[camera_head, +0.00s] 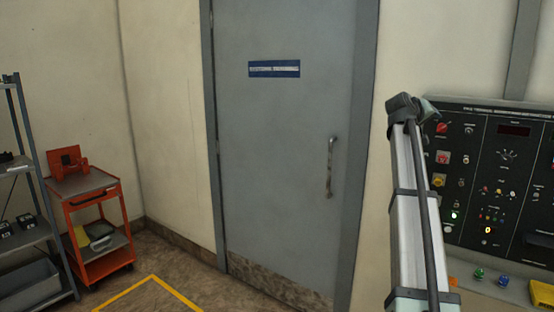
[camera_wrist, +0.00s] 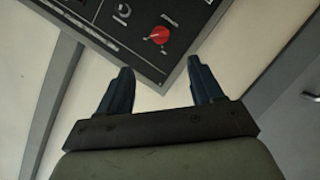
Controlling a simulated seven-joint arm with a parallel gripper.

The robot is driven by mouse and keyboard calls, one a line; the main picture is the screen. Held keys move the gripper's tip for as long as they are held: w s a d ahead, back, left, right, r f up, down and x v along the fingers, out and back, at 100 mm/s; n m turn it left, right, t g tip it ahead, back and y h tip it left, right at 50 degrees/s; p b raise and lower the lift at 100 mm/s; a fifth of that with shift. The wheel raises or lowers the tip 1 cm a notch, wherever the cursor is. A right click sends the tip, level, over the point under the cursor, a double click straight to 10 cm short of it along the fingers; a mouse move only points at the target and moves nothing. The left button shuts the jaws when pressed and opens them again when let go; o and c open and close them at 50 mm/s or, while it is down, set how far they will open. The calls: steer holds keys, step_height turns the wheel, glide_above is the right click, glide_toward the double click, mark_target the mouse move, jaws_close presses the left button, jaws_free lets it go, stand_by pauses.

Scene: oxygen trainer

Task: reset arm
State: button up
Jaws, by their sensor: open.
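My gripper (camera_wrist: 158,82) shows in the wrist view with its two dark blue fingers spread apart. It is open and nothing is between the fingers. Past the fingertips are a cream wall and the corner of a black control panel (camera_wrist: 150,25) with a red knob (camera_wrist: 158,35). In the head view my arm rises at the right, in front of the left edge of the control panel (camera_head: 493,170). The fingers cannot be made out clearly in the head view. I cannot tell how far the fingertips are from the panel.
A closed grey door (camera_head: 270,150) with a handle (camera_head: 331,165) stands in the middle. An orange cart (camera_head: 93,200) and a grey shelf (camera_head: 38,235) are at the left. Yellow floor tape (camera_head: 125,293) marks open floor before the door. A ledge with coloured buttons (camera_head: 490,285) lies below the panel.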

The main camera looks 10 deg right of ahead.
steer(key=s+a+f+g+y, duration=0.3)
steer(key=a+f, duration=0.5)
steer(key=f, duration=1.3)
steer(key=s+a+f+y, duration=0.45)
steer(key=a+f, duration=0.35)
steer(key=f, duration=1.3)
steer(key=s+a+f+g+y, duration=0.2)
steer(key=s+a+f+y, duration=0.5)
steer(key=f, duration=1.3)
steer(key=s+a+f+g+h, duration=0.1)
steer(key=s+a+f+g, duration=0.1)
steer(key=s+a+f, duration=0.65)
steer(key=s+a+f+g, duration=0.2)
steer(key=s+a+f, duration=0.4)
steer(key=f, duration=0.6)
steer(key=s+a+f+n+g, duration=0.1)
steer(key=s+a+f, duration=0.2)
steer(key=s, duration=0.5)
steer(key=s+a+f+n+g, duration=0.1)
steer(key=s+a+f+g, duration=0.1)
steer(key=s+f, duration=0.3)
steer(key=s+a+f+n+g, duration=0.1)
steer(key=s+a+f, duration=0.3)
steer(key=s, duration=0.8)
steer(key=shift+a+f+g, duration=0.2)
steer(key=shift+f+g, duration=0.3)
steer(key=shift+f, duration=0.1)
steer(key=shift+s+d, duration=0.1)
steer(key=shift+c, duration=0.7)
